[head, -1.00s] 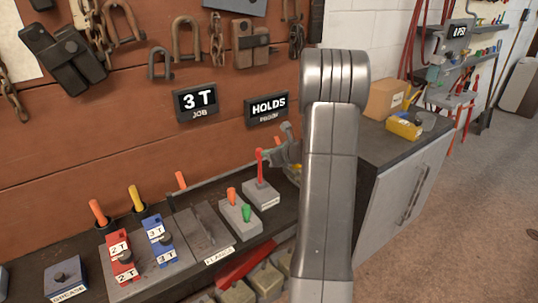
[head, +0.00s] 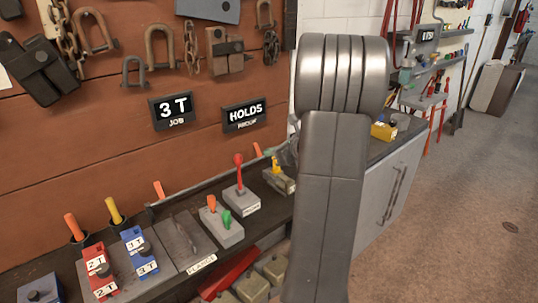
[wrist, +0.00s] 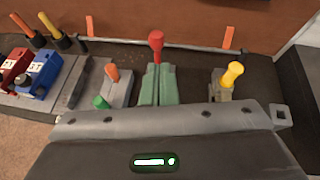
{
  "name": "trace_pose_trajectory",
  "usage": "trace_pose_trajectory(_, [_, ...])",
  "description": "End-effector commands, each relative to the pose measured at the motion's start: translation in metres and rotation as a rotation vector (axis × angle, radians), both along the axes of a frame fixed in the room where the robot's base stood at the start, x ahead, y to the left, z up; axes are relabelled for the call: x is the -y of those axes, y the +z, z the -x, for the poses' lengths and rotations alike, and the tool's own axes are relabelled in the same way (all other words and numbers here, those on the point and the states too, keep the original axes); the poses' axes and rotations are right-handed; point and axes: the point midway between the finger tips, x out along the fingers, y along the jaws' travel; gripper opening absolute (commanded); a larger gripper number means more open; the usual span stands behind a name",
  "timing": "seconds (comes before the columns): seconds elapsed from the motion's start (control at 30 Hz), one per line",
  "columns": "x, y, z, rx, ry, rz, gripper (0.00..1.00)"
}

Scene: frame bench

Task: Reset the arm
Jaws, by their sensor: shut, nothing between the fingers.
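My gripper (wrist: 158,70) shows in the wrist view as two greenish fingers side by side, shut and empty. They overlap the base of the red-knobbed lever (wrist: 156,45) in that view; I cannot tell whether they touch it. In the head view my grey arm stands upright in front and hides most of the gripper; a grey part shows at its left edge. The red lever (head: 238,172) stands upright on its grey block. The yellow lever (head: 276,165) is to its right and also shows in the wrist view (wrist: 232,75).
The bench holds a grey block with orange and green levers (head: 220,222), a flat grey plate (head: 190,238), and red (head: 100,270) and blue (head: 138,250) units. Signs read "3 T" (head: 174,110) and "HOLDS" (head: 244,115). Shackles hang on the wooden wall. Floor at right is open.

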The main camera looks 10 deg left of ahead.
Motion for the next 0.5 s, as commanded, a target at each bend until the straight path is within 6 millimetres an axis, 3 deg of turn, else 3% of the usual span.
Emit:
trace_pose_trajectory(0.27, [-0.001,-0.002,-0.001,-0.001,0.0,0.0,0.0])
trace_pose_trajectory(0.5, [-0.019,-0.021,-0.009,-0.005,0.001,0.0,0.0])
